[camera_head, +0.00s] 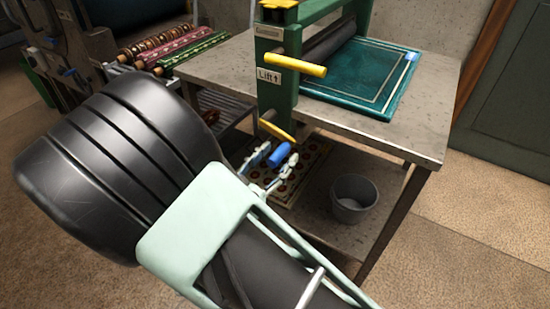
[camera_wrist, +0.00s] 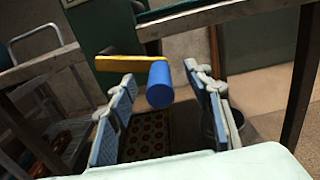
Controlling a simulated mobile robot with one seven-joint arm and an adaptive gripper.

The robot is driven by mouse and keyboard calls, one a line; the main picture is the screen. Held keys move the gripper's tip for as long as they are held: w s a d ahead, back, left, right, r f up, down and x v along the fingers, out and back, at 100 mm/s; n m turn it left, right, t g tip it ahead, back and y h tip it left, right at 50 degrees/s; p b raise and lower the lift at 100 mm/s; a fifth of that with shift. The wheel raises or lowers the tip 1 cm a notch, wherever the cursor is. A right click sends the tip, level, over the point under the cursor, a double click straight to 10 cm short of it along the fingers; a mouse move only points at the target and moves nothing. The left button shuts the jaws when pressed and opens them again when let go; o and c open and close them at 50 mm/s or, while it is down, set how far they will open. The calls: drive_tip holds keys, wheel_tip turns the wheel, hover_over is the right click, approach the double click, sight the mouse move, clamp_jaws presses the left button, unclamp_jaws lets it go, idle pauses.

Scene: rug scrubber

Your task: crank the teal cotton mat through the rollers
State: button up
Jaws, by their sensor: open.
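The teal mat (camera_head: 355,78) lies flat on the table, its near-left edge by the dark roller (camera_head: 328,38) of the green wringer frame (camera_head: 275,95). The crank has a yellow arm (camera_head: 277,131) and a blue handle (camera_head: 279,154) on the frame's near side. In the wrist view the yellow arm (camera_wrist: 120,63) points right to the blue handle (camera_wrist: 160,85). My gripper (camera_head: 268,164) is open at the crank. In the wrist view the blue handle shows between the two fingers of my gripper (camera_wrist: 160,75), with a gap on each side.
A yellow lever (camera_head: 294,65) with a "Lift" label (camera_head: 269,76) juts from the frame above the crank. A grey bucket (camera_head: 353,198) and a patterned mat (camera_head: 305,172) are on the lower shelf. Rolled rugs (camera_head: 175,47) lie at the back left. Table legs stand near my gripper.

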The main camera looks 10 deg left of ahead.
drive_tip(key=shift+c, duration=0.5)
drive_tip(key=c, duration=1)
wheel_tip(320, 180, up, 5)
drive_tip(key=p, duration=0.4)
drive_tip(key=shift+p, duration=0.35)
drive_tip(key=shift+f, duration=0.15)
drive_tip(key=r+p, duration=0.1)
drive_tip(key=a+r+p, duration=0.2)
drive_tip(key=r, duration=0.1)
drive_tip(key=shift+w+a+p, duration=0.15)
drive_tip(key=shift+w+p, duration=0.15)
drive_tip(key=shift+w, duration=0.1)
